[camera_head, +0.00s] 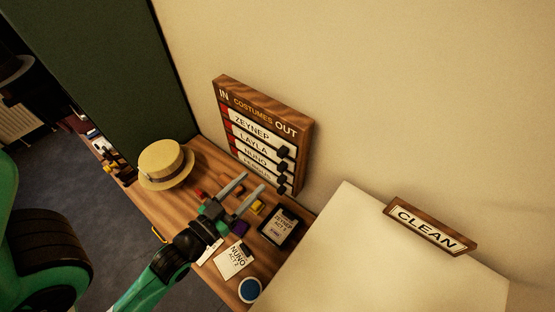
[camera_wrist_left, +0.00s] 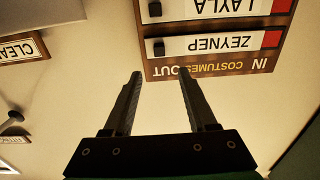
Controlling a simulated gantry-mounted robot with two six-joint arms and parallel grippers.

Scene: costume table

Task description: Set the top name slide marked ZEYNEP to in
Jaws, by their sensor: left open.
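The wooden name board (camera_head: 308,128) stands against the wall, marked IN at left and OUT at right. Its top slide, ZEYNEP (camera_head: 252,127), has its black knob (camera_head: 282,152) at the OUT end, with red showing at the IN end. In the left wrist view the board is upside down; the ZEYNEP slide (camera_wrist_left: 233,43) and its knob (camera_wrist_left: 158,47) show beyond the fingertips. My left gripper (camera_head: 252,182) is open and empty, in front of the board's lower part in the head view, not touching the knob. My right gripper is not in view.
Further slides, including LAYLA (camera_head: 253,143), sit below. A straw hat (camera_head: 165,163) is left of the board. A dark framed card (camera_head: 281,228), a NUNO card (camera_head: 234,262) and a blue-topped round item (camera_head: 249,289) lie on the table. A CLEAN sign (camera_head: 428,227) is at right.

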